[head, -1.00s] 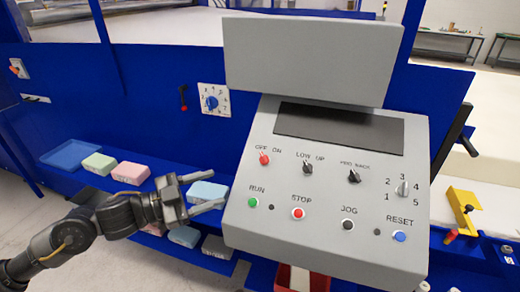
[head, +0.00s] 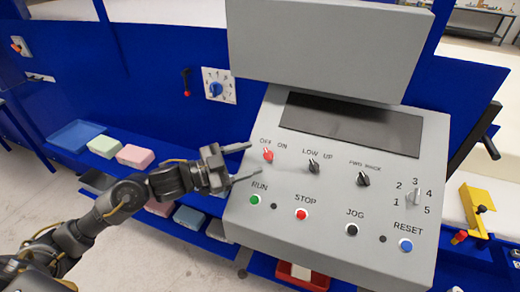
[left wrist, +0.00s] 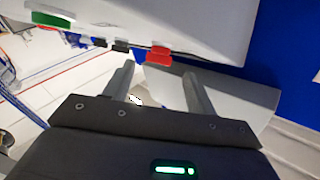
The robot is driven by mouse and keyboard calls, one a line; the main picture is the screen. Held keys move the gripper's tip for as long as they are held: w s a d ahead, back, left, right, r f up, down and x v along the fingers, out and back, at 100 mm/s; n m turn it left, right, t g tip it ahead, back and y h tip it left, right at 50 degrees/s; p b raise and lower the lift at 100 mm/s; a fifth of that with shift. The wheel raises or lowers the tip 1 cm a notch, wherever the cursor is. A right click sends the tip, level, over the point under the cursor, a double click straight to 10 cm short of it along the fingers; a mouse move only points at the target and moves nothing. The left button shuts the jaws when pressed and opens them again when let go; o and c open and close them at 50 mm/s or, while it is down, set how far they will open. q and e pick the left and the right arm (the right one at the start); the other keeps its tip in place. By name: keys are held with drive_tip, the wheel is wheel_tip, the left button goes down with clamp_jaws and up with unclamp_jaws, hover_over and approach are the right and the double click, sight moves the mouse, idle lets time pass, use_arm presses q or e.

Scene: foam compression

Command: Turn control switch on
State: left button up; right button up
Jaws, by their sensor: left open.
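The control switch is a red knob (head: 268,155) under the OFF and ON labels, at the upper left of the grey control panel (head: 330,262). In the left wrist view a red knob (left wrist: 158,55) shows just beyond my fingertips. My left gripper (head: 246,162) is open and empty, its two fingers spread at the panel's left edge and pointing at the red knob. The fingers look apart from the knob. It also shows in the left wrist view (left wrist: 158,75). My right gripper is not in view.
The LOW/UP knob (head: 314,166) and FWD/BACK knob (head: 363,179) are to the right. The green RUN button (head: 255,200) and red STOP button (head: 301,214) sit below. Foam blocks such as the pink one (head: 135,156) lie on the blue shelf behind my arm.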

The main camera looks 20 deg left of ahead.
sight(265, 154)
use_arm(q)
drive_tip(key=shift+p+x, duration=0.35)
drive_tip(key=shift+x, duration=0.85)
drive_tip(key=shift+w+d, duration=0.3)
drive_tip(key=shift+d, duration=0.2)
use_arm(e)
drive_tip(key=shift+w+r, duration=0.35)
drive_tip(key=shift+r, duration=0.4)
use_arm(q)
drive_tip(key=c, duration=1)
drive_tip(key=shift+r, duration=0.1)
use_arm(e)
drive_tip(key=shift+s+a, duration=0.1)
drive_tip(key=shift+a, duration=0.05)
